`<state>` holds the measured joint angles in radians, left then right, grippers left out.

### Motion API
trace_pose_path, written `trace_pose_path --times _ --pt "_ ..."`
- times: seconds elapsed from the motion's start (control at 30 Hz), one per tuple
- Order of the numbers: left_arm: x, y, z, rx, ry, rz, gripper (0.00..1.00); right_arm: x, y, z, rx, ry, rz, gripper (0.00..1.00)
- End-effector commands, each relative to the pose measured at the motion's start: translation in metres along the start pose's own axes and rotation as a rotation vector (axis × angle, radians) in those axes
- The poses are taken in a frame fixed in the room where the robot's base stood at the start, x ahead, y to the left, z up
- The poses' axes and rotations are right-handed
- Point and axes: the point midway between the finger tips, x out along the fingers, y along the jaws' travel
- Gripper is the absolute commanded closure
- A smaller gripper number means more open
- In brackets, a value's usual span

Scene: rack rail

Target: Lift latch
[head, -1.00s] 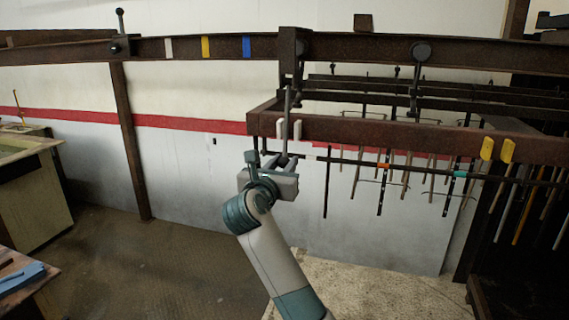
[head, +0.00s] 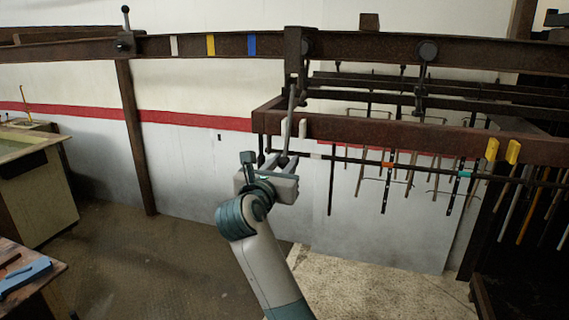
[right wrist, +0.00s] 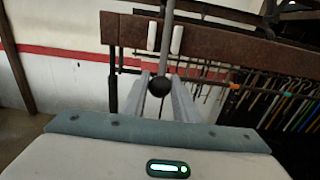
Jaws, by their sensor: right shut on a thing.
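The latch is a grey lever (head: 290,115) that hangs from the joint on the rusty brown overhead rail. It leans slightly, its lower end to the left, and ends in a black ball knob (right wrist: 159,85). My right gripper (head: 283,160) is shut on the lower end of the latch, with its two grey fingers on either side of the knob in the right wrist view (right wrist: 159,97). The fingers partly hide the lever's end in the head view. My left gripper is not in view.
A brown frame beam (head: 400,130) with white and yellow tabs lies just behind the lever. Several rods hang from racks at the right. Another lever (head: 126,20) stands upright on the rail at the left. A workbench (head: 35,180) is at the far left. Open floor lies between.

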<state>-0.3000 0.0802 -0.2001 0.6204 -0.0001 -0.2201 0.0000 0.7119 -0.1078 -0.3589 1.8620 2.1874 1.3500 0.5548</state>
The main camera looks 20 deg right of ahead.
Motion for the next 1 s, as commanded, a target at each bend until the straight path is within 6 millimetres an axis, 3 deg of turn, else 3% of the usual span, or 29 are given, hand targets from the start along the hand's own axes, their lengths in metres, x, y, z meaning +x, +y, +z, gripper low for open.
trace_pose_path --times 0.7,1.0 --pt "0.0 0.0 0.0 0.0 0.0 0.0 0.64 -0.036 0.0 0.023 0.002 -0.003 0.001 0.86" --pt "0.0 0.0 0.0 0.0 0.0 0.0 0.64 -0.038 0.0 0.024 0.001 -0.002 0.0 0.86"
